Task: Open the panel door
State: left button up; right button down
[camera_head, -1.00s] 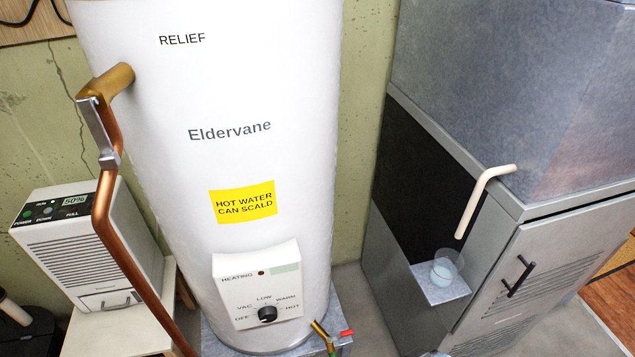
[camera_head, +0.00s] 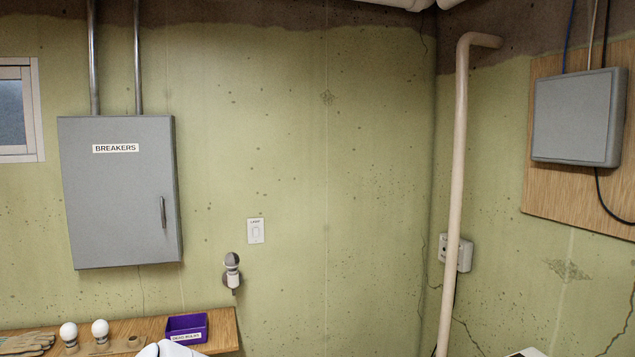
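The grey breaker panel (camera_head: 120,205) hangs on the green wall at the left and carries a BREAKERS label. Its door is shut flat against the box. A vertical bar handle (camera_head: 163,211) sits near the door's right edge. Neither of my grippers' fingers show in the head view, and nothing touches the panel.
Below the panel a wooden shelf (camera_head: 222,327) holds gloves (camera_head: 28,342), two white bulbs (camera_head: 68,331) and a purple DEAD BULBS bin (camera_head: 187,328). A LAMP switch (camera_head: 256,231) and wall lamp fitting (camera_head: 232,271) are right of it. A pale pipe (camera_head: 456,190) runs down the corner.

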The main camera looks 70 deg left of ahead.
aim_at(117, 173)
jog(key=u, duration=3.45)
jog(key=i+j+u, duration=0.25)
jog(key=i, duration=0.35)
jog(key=i+u, duration=0.25)
jog(key=i, duration=0.3)
jog(key=i+l+u, duration=0.15)
jog(key=l, duration=0.15)
jog(key=i+l+u, duration=0.15)
jog(key=l, duration=0.2)
jog(key=l+u, duration=0.15)
jog(key=l, duration=0.2)
jog(key=i, duration=0.05)
